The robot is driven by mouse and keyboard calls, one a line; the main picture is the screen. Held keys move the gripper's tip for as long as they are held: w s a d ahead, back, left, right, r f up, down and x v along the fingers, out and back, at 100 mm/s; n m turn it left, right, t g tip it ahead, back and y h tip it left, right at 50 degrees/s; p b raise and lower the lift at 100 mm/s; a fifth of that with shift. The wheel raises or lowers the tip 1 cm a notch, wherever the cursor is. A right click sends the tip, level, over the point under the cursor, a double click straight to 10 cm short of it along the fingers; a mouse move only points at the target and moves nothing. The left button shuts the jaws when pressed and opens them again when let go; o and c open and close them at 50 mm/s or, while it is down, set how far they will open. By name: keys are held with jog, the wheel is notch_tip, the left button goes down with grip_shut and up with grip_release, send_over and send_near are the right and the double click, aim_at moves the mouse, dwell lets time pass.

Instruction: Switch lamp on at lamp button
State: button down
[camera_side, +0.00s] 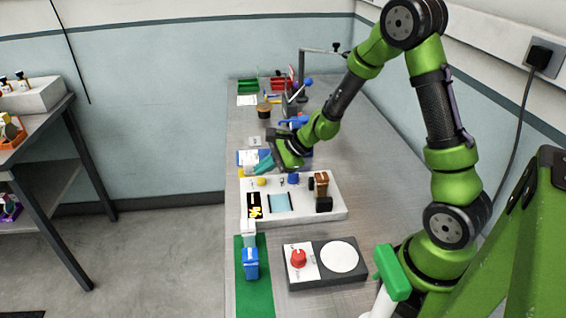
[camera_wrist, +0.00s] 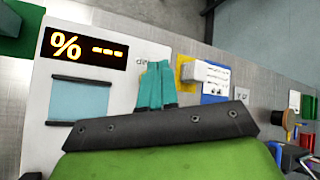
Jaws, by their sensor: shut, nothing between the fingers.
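The white module panel (camera_side: 335,212) lies on the bench and also shows in the wrist view (camera_wrist: 40,120). It carries a display (camera_wrist: 84,46) lit with an orange percent sign and dashes, and a pale blue window (camera_wrist: 79,100). A small round yellow part (camera_side: 261,182) sits near its far left edge. My gripper (camera_side: 263,163) is shut and empty, over or just beyond that far edge. In the wrist view its teal fingers (camera_wrist: 157,68) lie side by side and partly cover a printed label starting "di". I cannot tell which part is the lamp button.
Nearer stands a dark box (camera_side: 325,278) with a red knob (camera_side: 298,258) and white disc (camera_side: 340,257). A brown block (camera_side: 321,184) rises from the panel's right. Several items crowd the bench's far end.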

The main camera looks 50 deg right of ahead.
aim_at(265, 181)
jog(key=shift+f, duration=0.3)
jog(key=shift+f, duration=0.45)
dwell(0.6)
jog(key=shift+r, duration=0.9)
notch_tip(265, 181, up, 6)
dwell(0.5)
